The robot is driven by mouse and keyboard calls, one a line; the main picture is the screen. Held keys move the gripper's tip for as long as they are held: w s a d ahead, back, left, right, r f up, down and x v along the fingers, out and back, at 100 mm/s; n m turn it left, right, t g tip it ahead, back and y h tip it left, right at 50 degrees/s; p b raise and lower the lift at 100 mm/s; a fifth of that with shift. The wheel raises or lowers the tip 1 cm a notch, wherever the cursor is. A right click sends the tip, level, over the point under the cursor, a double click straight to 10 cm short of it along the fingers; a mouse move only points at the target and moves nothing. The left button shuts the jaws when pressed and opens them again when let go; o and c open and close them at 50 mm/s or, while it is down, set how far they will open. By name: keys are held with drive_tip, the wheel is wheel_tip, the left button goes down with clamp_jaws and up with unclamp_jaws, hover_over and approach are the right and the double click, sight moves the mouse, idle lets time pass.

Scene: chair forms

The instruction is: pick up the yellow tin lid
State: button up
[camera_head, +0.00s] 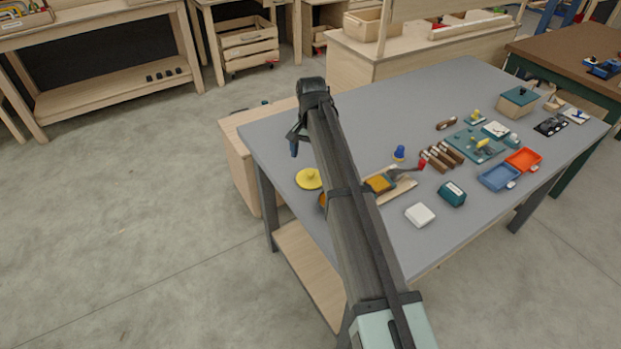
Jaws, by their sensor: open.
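The yellow tin lid (309,180) is a round disc with a small raised middle. It lies near the left corner of the grey-topped table (345,125). My gripper (294,146) is open, at the end of my arm, above the table's left edge. It shows above and slightly left of the lid in the picture, apart from it. The fingers are small and partly hidden by the wrist, and nothing shows between them.
My arm hides part of the table and most of an orange thing (322,200) beside the lid. A blue knobbed piece (399,153), a wooden board (398,190), a white block (420,215) and a teal box (452,194) stand to the right. The table's far left is clear.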

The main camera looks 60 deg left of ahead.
sight(311, 172)
drive_tip(key=shift+s+d+f, duration=0.1)
drive_tip(key=shift+s+f, duration=0.05)
drive_tip(key=shift+f, duration=3.65)
drive_tip(key=shift+c, duration=0.2)
drive_tip(key=c, duration=0.6)
